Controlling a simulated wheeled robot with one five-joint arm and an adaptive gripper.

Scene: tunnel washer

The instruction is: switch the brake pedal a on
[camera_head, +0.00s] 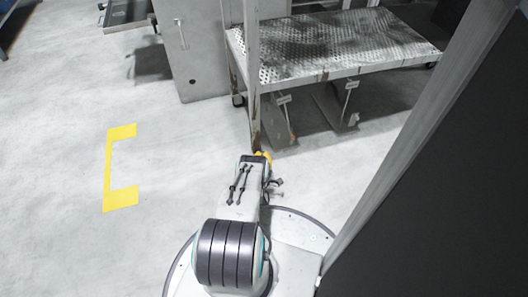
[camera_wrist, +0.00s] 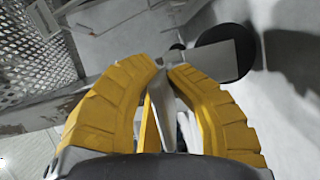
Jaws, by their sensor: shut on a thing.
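My gripper (camera_head: 264,157) is low over the floor, at the foot of the cart's near corner post. In the wrist view its yellow fingers (camera_wrist: 168,72) are closed around a thin grey metal piece (camera_wrist: 161,98), which looks like brake pedal a. The fingers hide part of this piece. A flat grey plate (camera_wrist: 207,54) lies just beyond the fingertips, in front of a dark round wheel (camera_wrist: 238,58). I cannot tell whether the plate and the held piece are one part. In the head view my arm and the post hide the pedal.
The cart's perforated metal deck (camera_head: 340,48) stands above the gripper, with tilted plates (camera_head: 275,122) under it. A grey cabinet (camera_head: 190,50) is behind at left. A large dark panel (camera_head: 450,190) blocks the right. The floor at left, with a yellow marking (camera_head: 107,170), is clear.

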